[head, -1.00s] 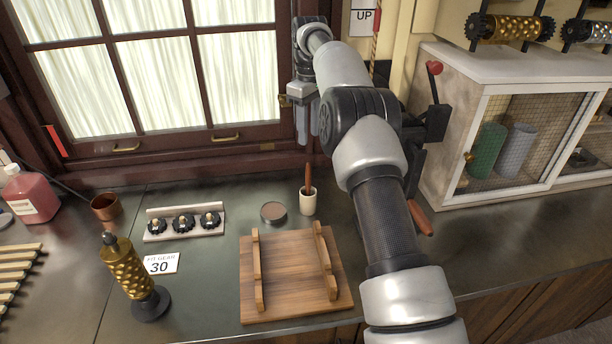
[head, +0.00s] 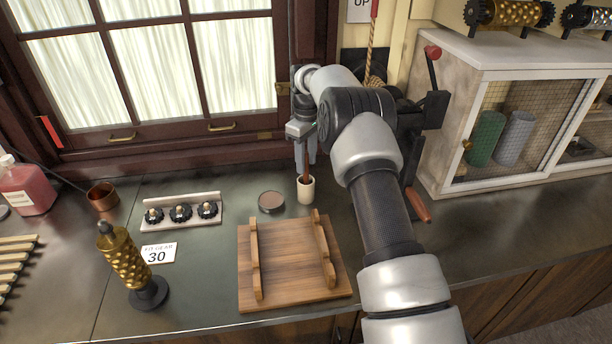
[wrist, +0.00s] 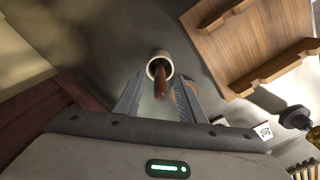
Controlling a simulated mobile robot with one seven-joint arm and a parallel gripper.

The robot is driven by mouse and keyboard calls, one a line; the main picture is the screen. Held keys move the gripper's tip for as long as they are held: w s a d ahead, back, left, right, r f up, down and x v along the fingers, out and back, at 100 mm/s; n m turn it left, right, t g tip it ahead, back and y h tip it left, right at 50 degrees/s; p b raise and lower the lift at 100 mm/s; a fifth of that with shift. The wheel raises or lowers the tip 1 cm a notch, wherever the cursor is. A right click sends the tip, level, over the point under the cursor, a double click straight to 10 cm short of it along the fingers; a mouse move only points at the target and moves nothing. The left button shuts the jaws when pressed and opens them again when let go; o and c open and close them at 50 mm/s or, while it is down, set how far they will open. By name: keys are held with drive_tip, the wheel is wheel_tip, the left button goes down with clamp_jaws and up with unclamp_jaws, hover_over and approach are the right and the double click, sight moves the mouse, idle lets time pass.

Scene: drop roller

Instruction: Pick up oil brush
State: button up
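The oil brush (head: 307,157) stands upright in a small cream cup (head: 305,190) on the dark counter, its reddish-brown handle pointing up. In the wrist view the brush handle (wrist: 160,86) lies between my two fingers, with the cup (wrist: 159,62) just beyond the fingertips. My gripper (head: 306,155) points down over the cup. In the wrist view my gripper (wrist: 158,98) is open, with a gap on both sides of the handle. The bristle end is hidden inside the cup.
A wooden cradle board (head: 290,280) lies in front of the cup. A round tin (head: 271,202) sits left of it, then a gear rack (head: 181,214). A brass roller (head: 125,262) stands further left. A white mesh cabinet (head: 520,130) and a crank handle (head: 418,206) are right.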

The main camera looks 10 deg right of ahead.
sight(306, 176)
drive_tip(key=shift+f, duration=1.6)
clamp_jaws()
drive_tip(key=shift+r, duration=0.15)
